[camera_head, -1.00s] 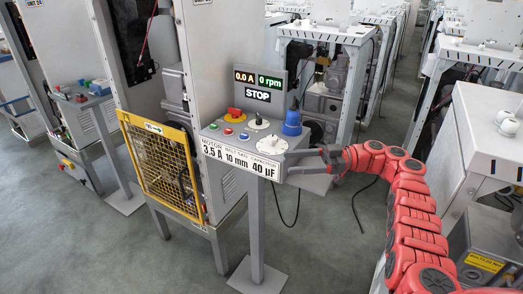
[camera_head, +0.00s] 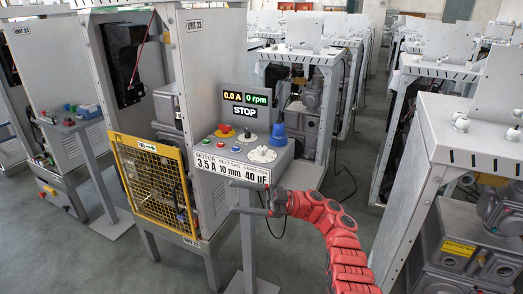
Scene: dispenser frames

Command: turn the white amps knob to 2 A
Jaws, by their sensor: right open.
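The control panel (camera_head: 204,151) stands on a post and carries two white knobs on pale round dials. I cannot read which is the amps knob, or either setting. The display (camera_head: 245,99) shows 0.0 A, 0 rpm and STOP. My right gripper (camera_head: 236,196) is open and empty, below the panel's front label, its fingers pointing left in front of the post. It is apart from both knobs. My left gripper is not in view.
A red and yellow switch (camera_head: 224,130), a blue cone-shaped part (camera_head: 278,134) and small buttons share the panel. A yellow mesh guard (camera_head: 152,184) is left of the post. Grey machine cabinets (camera_head: 441,140) stand at right; grey floor is open between.

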